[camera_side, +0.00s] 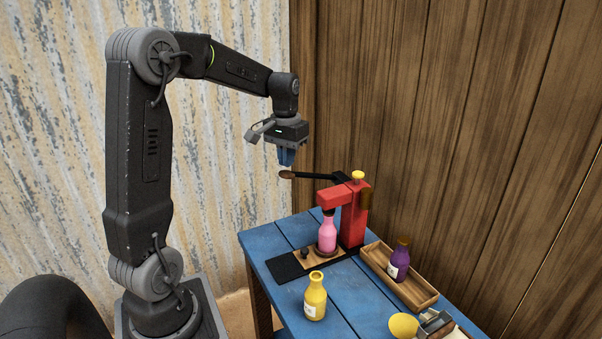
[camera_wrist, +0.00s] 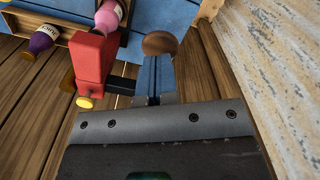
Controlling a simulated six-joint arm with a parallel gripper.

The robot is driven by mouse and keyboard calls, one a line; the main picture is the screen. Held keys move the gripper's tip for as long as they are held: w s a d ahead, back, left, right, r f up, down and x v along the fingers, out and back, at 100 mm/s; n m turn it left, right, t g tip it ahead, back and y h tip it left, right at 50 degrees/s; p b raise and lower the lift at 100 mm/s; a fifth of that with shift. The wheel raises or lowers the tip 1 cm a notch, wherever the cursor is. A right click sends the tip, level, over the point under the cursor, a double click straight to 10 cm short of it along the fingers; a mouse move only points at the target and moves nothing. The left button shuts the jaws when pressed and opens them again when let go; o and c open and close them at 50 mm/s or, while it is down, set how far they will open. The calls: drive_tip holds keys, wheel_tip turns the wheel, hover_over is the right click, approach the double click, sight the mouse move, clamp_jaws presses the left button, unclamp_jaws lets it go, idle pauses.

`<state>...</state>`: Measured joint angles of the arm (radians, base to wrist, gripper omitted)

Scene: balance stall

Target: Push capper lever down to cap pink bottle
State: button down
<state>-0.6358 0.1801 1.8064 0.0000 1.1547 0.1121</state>
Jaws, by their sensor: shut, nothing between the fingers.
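The red capper (camera_side: 350,203) stands on the blue table with its black lever (camera_side: 313,176) sticking out to the left, about level. The lever ends in a brown knob (camera_side: 286,174). The pink bottle (camera_side: 327,234) stands upright under the capper's head; its top is hidden there. My gripper (camera_side: 286,160) is shut and empty, pointing down just above the knob in the side view. In the wrist view, the knob (camera_wrist: 160,43) appears at the tips of my blue fingers (camera_wrist: 154,75); I cannot tell whether they touch. The capper (camera_wrist: 92,62) and pink bottle (camera_wrist: 108,16) are left of them.
A yellow bottle (camera_side: 315,296) stands at the table's front. A purple bottle (camera_side: 399,262) stands in a wooden tray (camera_side: 424,296) to the right of the capper. A yellow round thing (camera_side: 403,325) lies near the front right edge. Walls stand behind.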

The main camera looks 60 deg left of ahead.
sight(284, 173)
drive_tip(key=shift+f, duration=1.1)
drive_tip(key=f, duration=0.5)
drive_tip(key=shift+s, duration=0.35)
drive_tip(key=shift+w+r, duration=0.15)
drive_tip(key=shift+r, duration=1.7)
drive_tip(key=shift+w+r, duration=0.15)
drive_tip(key=shift+r, duration=1.7)
